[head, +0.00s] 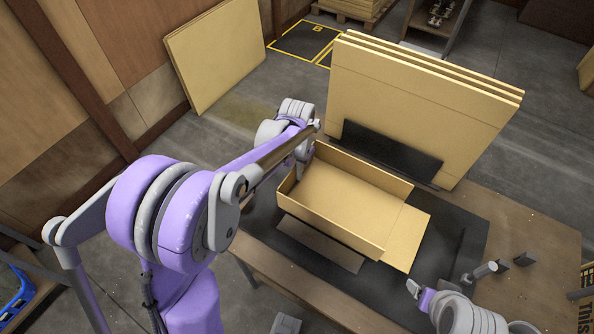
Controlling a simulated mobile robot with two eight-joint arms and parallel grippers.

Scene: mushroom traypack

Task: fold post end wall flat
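An open cardboard tray (330,222) stands on the black mat (455,232) on the table. Its two long walls and its left end wall look upright. At its right end a flap (407,240) lies spread outward, towards a grey post (480,272). My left gripper (300,168) points down at the tray's far left corner. My arm hides part of it, and I cannot tell whether it touches the wall or is open. My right gripper (413,288) is in front of the flap, apart from the tray. Its fingers are small, and their opening is unclear.
Several flat cardboard sheets (425,105) stand upright in a black holder (390,150) behind the tray. The wooden tabletop (545,240) is clear at the right. More boards (215,55) lean on the left wall.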

